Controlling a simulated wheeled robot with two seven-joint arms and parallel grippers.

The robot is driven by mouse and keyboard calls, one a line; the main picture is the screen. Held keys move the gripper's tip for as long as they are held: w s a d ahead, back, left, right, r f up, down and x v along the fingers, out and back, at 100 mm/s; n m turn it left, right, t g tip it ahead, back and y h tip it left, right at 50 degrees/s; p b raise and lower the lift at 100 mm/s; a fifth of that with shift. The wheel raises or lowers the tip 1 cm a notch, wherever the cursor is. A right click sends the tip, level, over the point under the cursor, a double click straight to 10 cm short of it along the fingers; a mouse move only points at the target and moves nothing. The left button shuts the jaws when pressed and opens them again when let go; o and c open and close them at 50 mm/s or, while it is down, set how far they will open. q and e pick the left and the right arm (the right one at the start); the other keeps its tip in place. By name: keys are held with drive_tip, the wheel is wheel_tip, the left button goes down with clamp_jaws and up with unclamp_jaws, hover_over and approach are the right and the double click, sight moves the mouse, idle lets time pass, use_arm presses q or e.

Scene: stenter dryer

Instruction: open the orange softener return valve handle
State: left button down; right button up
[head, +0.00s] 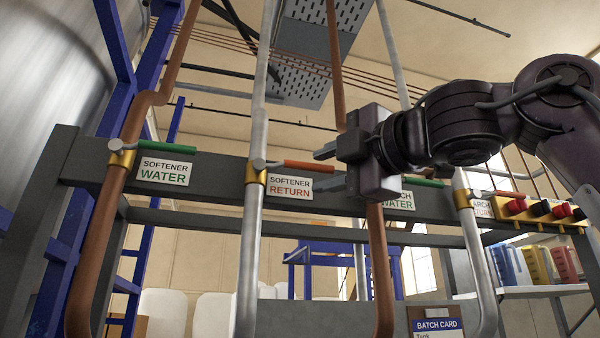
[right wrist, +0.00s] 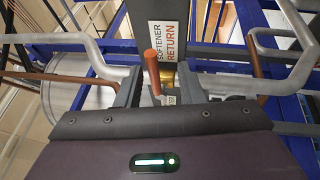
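The orange softener return handle (head: 309,165) points right from its brass-collared valve (head: 257,170) on a silver vertical pipe, just above the "SOFTENER RETURN" label (head: 288,187). My right gripper (head: 327,168) comes in from the right, with one finger above and one below the level of the handle's free end. In the right wrist view the orange handle (right wrist: 152,70) shows between the two spread fingers (right wrist: 158,92), with gaps on both sides. The right gripper is open and holds nothing. My left gripper is in neither view.
A green softener water handle (head: 167,147) is on the copper pipe at left. My right gripper partly covers another green handle (head: 425,183) and its label. A further orange handle (head: 500,194) is at right. Pipes and the grey crossbar (head: 220,170) stand close around the gripper.

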sight(315, 165)
drive_tip(key=shift+w+a+r+p, duration=0.8)
drive_tip(key=shift+w+a+p, duration=0.1)
drive_tip(key=shift+w+p, duration=0.15)
drive_tip(key=shift+a+r, duration=0.1)
drive_tip(key=shift+w+a+p, duration=0.15)
drive_tip(key=shift+p, duration=0.15)
drive_tip(key=shift+w+a, duration=0.2)
drive_tip(key=shift+w, duration=0.1)
drive_tip(key=shift+w+a+f, duration=0.2)
drive_tip(key=shift+w+f, duration=0.05)
drive_tip(key=shift+w, duration=0.1)
drive_tip(key=shift+c, duration=0.6)
drive_tip(key=shift+s+d+r, duration=0.1)
drive_tip(key=shift+s+d, duration=0.1)
clamp_jaws()
